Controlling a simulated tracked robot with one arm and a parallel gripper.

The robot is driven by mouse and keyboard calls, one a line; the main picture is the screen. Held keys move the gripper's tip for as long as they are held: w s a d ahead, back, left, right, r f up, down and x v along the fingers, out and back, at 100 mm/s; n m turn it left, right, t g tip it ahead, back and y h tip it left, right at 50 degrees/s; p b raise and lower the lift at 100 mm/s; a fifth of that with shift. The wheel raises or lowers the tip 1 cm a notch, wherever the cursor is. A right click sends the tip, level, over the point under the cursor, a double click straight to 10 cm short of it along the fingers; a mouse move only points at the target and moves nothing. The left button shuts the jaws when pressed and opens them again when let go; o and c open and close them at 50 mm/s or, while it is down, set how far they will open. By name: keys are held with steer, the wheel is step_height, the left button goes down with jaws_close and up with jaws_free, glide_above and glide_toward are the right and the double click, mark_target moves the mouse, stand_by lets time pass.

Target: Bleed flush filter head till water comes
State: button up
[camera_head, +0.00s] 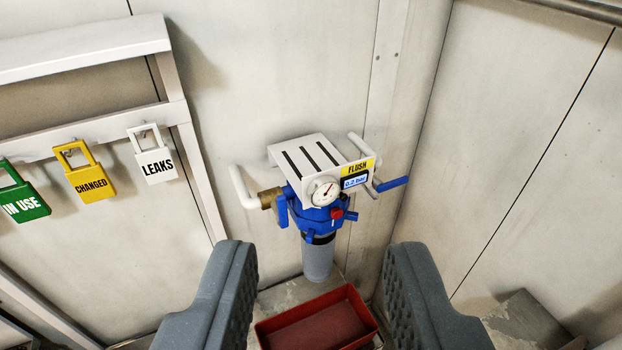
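The flush filter head (312,216) is blue and sits on a grey cylindrical housing (318,260) against the wall panel, in the middle of the view. A round gauge (326,192) is on its front, beside a yellow "FLUSH" label (358,167) and a display (355,182) reading 0.2 bar. A small red knob (337,213) is on the head's front. Blue handles show at the left (282,211) and right (392,184). No water is visible. My gripper (322,265) is open and empty, its grey fingers apart in front of and below the filter.
A red tray (318,325) lies below the filter, between my fingers. White pipes (242,187) join the filter at both sides. At left, a white frame (100,130) carries green "IN USE" (22,200), yellow "CHANGED" (86,178) and white "LEAKS" (154,162) padlock tags. Walls close in behind and right.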

jaws_close()
stand_by(1.7)
